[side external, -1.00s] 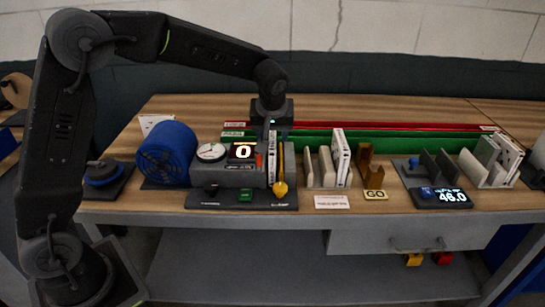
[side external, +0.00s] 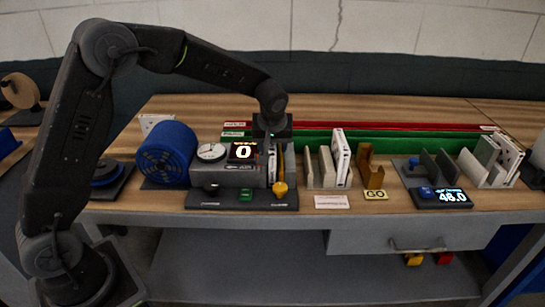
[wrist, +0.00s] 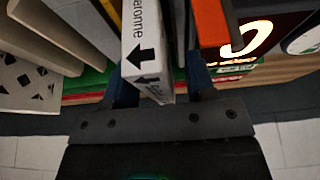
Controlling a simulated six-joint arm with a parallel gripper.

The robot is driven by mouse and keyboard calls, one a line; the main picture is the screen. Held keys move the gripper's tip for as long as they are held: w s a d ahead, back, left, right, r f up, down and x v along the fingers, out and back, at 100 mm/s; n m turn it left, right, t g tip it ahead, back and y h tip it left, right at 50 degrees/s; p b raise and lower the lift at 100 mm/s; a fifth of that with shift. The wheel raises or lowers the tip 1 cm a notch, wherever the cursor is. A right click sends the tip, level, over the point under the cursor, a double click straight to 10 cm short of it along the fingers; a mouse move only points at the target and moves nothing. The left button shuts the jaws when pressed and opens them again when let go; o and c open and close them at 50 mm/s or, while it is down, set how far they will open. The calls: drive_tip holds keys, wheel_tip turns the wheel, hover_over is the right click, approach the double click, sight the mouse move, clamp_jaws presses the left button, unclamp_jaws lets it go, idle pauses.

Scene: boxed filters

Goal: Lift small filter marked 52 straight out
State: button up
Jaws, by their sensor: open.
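A slim white filter (wrist: 147,40) with black arrows and part of a printed word stands edge-on between the fingers of my gripper (wrist: 163,85) in the wrist view. No number 52 can be read on it. In the side external view my gripper (side external: 272,143) is low over the right end of the grey test station (side external: 240,175), where the filter (side external: 272,166) stands upright in a narrow slot. The gripper is open, with a finger on either side of the filter. Its fingertips are partly hidden, so contact cannot be told.
A yellow-knobbed lever (side external: 280,188) stands just in front of the slot, and a lit display (side external: 243,151) reading 0 is left of it. A rack with white filters (side external: 341,157) stands to the right. Red and green rails (side external: 390,142) run behind.

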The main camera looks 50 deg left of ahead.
drive_tip(key=shift+f, duration=0.2)
idle(0.3)
clamp_jaws()
idle(0.3)
